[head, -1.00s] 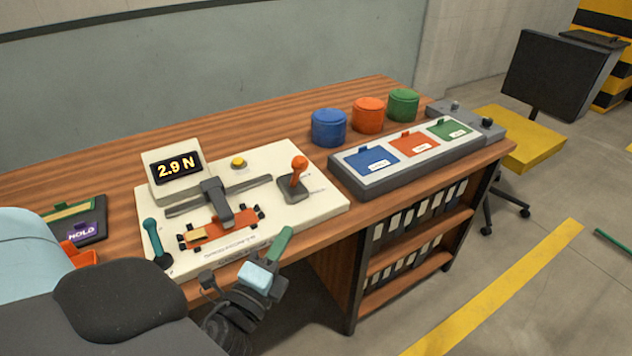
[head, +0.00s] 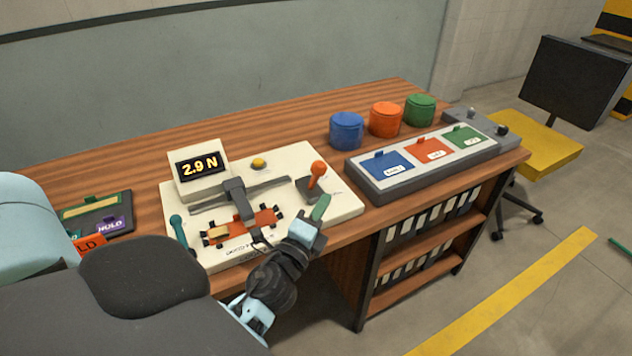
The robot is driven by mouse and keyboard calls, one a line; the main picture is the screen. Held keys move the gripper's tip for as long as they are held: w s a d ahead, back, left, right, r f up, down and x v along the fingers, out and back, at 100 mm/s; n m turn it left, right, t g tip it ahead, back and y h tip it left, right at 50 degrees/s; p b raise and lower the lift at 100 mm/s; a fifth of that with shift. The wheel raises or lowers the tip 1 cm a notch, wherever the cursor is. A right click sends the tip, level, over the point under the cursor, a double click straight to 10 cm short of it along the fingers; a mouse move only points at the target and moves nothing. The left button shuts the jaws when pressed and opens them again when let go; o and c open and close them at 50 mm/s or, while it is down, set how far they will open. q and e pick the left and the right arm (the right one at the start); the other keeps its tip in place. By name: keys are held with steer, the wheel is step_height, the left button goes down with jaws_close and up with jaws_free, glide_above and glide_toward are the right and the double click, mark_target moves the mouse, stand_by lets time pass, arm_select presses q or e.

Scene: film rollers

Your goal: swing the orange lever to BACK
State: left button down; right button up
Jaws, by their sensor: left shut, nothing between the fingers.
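The orange lever (head: 318,170) stands on a dark base at the right part of the cream test panel (head: 345,204) on the desk. It stands nearly upright, its knob leaning slightly to the right in the head view. The small lettering beside it is too small to read. My left gripper (head: 321,205) is shut and empty, its green fingertips pointing up at the panel's front right edge. The tips are just in front of the lever's base and look apart from the lever. My right gripper is not in view.
On the panel are a display (head: 200,166) reading 2.9 N, a yellow button (head: 259,163), a teal lever (head: 178,230) and a dark clamp (head: 240,205) over an orange carriage (head: 265,219). A tray with coloured lids (head: 370,188) stands right of the panel, with three canisters behind.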

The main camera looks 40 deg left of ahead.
mark_target(316, 174)
arm_select(q)
steer(key=shift+w+a+r+p, duration=0.25)
steer(key=shift+w+a+r, duration=0.05)
steer(key=shift+w+a, duration=0.35)
steer(key=shift+w+a+r+p, duration=0.25)
steer(key=shift+w+a+r, duration=0.05)
steer(key=shift+w+a, duration=0.6)
steer(key=shift+a, duration=0.2)
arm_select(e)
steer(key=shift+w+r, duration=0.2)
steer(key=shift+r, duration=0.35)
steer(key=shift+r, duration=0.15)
